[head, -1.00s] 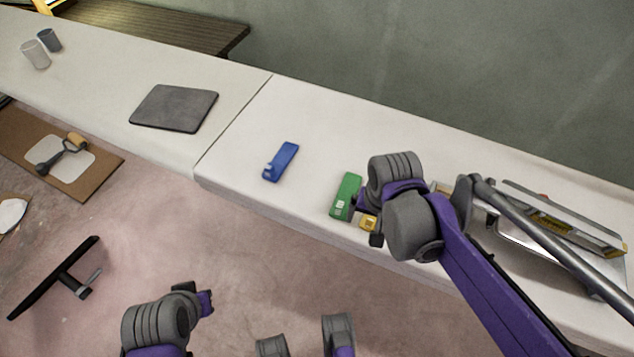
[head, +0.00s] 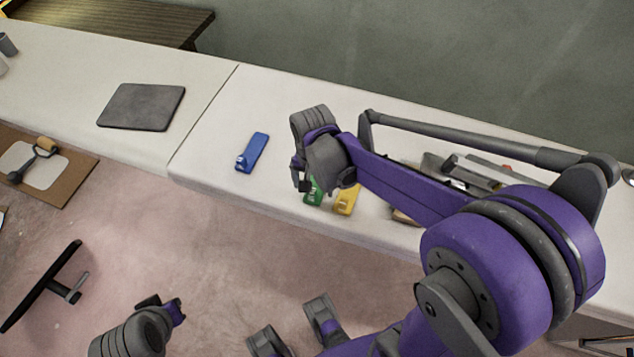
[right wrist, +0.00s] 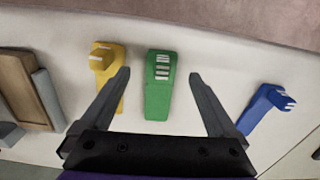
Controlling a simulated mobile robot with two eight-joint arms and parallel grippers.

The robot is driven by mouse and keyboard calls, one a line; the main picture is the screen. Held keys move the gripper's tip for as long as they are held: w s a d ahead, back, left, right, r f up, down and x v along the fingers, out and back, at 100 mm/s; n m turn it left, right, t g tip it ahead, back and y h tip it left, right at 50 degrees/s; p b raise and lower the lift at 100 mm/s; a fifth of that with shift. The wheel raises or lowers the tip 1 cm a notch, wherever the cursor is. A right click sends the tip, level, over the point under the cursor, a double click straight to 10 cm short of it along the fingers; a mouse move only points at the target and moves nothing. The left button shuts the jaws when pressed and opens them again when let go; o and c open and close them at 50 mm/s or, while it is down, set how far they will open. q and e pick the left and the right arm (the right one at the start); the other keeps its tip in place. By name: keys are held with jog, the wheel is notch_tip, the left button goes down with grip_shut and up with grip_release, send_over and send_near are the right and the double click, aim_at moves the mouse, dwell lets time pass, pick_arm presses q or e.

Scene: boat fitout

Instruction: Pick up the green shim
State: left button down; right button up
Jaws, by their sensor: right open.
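The green shim (right wrist: 158,88) lies on the white bench top. In the right wrist view it sits between the open fingers of my right gripper (right wrist: 160,85), touching neither in the picture. In the head view only the near end of the green shim (head: 313,191) shows; my right gripper (head: 304,182) is above it and hides the rest. A yellow shim (head: 346,199) lies just right of it, and a blue shim (head: 252,152) lies apart to the left. My left gripper (head: 172,308) is low at the bottom left, away from the bench, its jaws unclear.
A dark flat pad (head: 141,107) lies on the left bench section. Metal tools (head: 470,173) lie behind my right arm. In the right wrist view a brown block (right wrist: 22,90) lies beyond the yellow shim. The bench around the blue shim is clear.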

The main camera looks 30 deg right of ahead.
aim_at(313, 189)
notch_tip(313, 189, down, 4)
jog(key=shift+w+f+b, duration=0.1)
jog(key=shift+f+b, duration=0.05)
jog(key=shift+b, duration=0.2)
jog(key=c, duration=1.5)
